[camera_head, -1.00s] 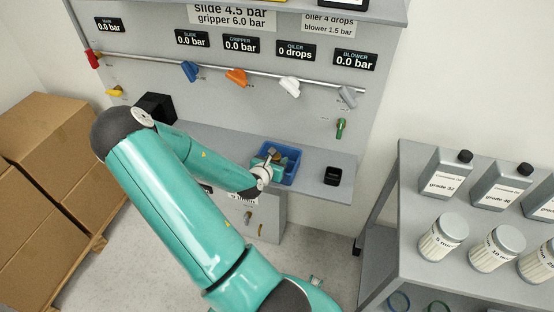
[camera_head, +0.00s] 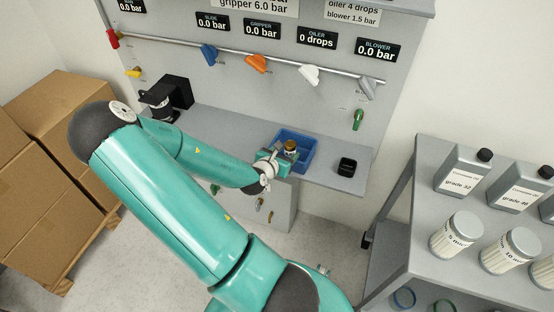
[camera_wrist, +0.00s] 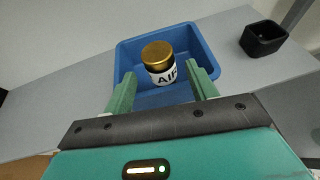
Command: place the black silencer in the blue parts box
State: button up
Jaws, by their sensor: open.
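The black silencer (camera_wrist: 162,68), as I take it, is a short dark canister with a gold cap and a white label reading "AIR". It is inside the blue parts box (camera_wrist: 128,48), standing slightly tilted in the wrist view. In the head view the canister (camera_head: 290,146) shows small in the blue parts box (camera_head: 309,151). My gripper (camera_wrist: 161,74) is open, its green fingers reaching over the box's near side, one to each side of the canister. Gaps show between fingers and canister. The canister's base is partly hidden. In the head view my gripper (camera_head: 278,158) is at the box's near left edge.
A small black open cup (camera_wrist: 263,38) stands on the grey bench right of the box. A black block-shaped unit (camera_head: 178,92) stands at the bench's left. Coloured valve handles (camera_head: 256,64) line the pipe above. A cart with bottles (camera_head: 470,168) is at right.

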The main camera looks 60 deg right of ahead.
jog(key=v, duration=0.6)
jog(key=w+a+f+m+t+y, duration=0.3)
jog(key=w+a+m+y, duration=0.6)
jog(key=a, duration=0.6)
jog(key=w+a+r+m+t+y, duration=0.1)
jog(key=w+a+r+y, duration=0.1)
jog(key=w+a+r, duration=0.4)
jog(key=s+a+r+m+t+y, duration=0.1)
jog(key=s+a+r+m+y, duration=0.2)
jog(key=a+r, duration=1)
jog(key=s+a+r+m, duration=0.4)
jog(key=s+r, duration=0.4)
jog(key=r, duration=0.3)
jog(key=shift+m+h, duration=0.3)
jog(key=shift+m, duration=0.3)
